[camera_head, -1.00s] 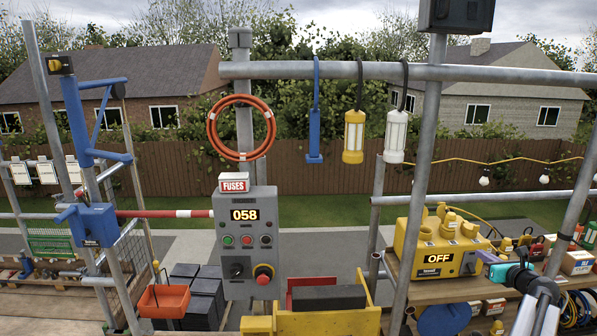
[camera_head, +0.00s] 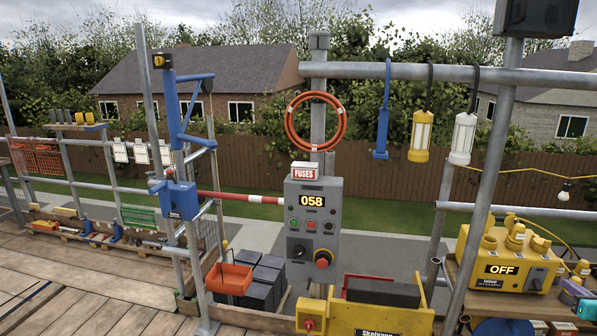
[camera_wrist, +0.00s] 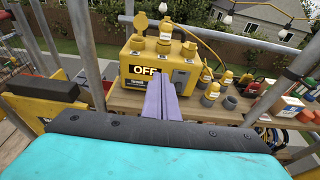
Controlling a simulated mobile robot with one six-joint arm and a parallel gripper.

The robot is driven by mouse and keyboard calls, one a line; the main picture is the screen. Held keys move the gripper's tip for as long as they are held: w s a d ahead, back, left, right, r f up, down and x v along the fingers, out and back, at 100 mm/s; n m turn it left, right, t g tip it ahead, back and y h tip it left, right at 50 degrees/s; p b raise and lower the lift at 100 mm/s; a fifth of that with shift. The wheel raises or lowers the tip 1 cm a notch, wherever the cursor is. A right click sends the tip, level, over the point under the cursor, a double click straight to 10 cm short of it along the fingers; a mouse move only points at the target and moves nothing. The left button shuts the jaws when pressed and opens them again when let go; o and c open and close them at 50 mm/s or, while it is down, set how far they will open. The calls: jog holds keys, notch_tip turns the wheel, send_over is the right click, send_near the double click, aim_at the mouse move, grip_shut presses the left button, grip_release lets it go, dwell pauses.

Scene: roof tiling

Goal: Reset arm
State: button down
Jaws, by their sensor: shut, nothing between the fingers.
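My gripper (camera_wrist: 172,82) shows in the wrist view as two purple fingers pressed together, shut and empty. The fingers point toward the front of a yellow power box (camera_wrist: 130,68) with an OFF display. I cannot tell how close they are to it. In the head view the same yellow box (camera_head: 495,275) is at the right edge, and only a small part of my arm (camera_head: 572,292) shows below and right of it.
A grey control box (camera_head: 312,222) reading 058 hangs on the scaffold post. A yellow Skelvang unit (camera_head: 375,322) stands below it. Lamps (camera_head: 420,135) hang from the upper rail. A red-and-white bar (camera_head: 240,198) spans left of the box. Wooden decking (camera_head: 80,285) at left is open.

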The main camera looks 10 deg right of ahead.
jog(key=w+a+f+n+y+b, duration=0.1)
jog(key=w+a+f+n+y, duration=0.15)
jog(key=w+a+f, duration=0.7)
jog(key=w+a+f+n+y+b, duration=0.1)
jog(key=w+a+f+y+b, duration=0.15)
jog(key=w+a+f, duration=0.95)
jog(key=s+a+f+n+g+y+b, duration=0.15)
jog(key=a+f, duration=0.35)
jog(key=a, duration=0.6)
jog(key=a+f+n+g+y, duration=0.25)
jog(key=a+f, duration=0.35)
jog(key=a, duration=0.5)
jog(key=s+a+f+n+g+y, duration=0.15)
jog(key=a+f, duration=0.35)
jog(key=a, duration=0.7)
jog(key=s+a+f+n+g+b, duration=0.3)
jog(key=s+a+f+n+g, duration=0.8)
jog(key=s+a+f, duration=1)
jog(key=s+d+n+g+h, duration=0.2)
jog(key=s+d+n+h, duration=0.1)
jog(key=s+n, duration=0.7)
jog(key=s+d+n+g+h, duration=0.1)
jog(key=s+d+n+h, duration=0.2)
jog(key=s+n, duration=0.6)
jog(key=shift+s+n+g, duration=0.35)
jog(key=shift+s+n, duration=0.05)
jog(key=shift+s, duration=0.75)
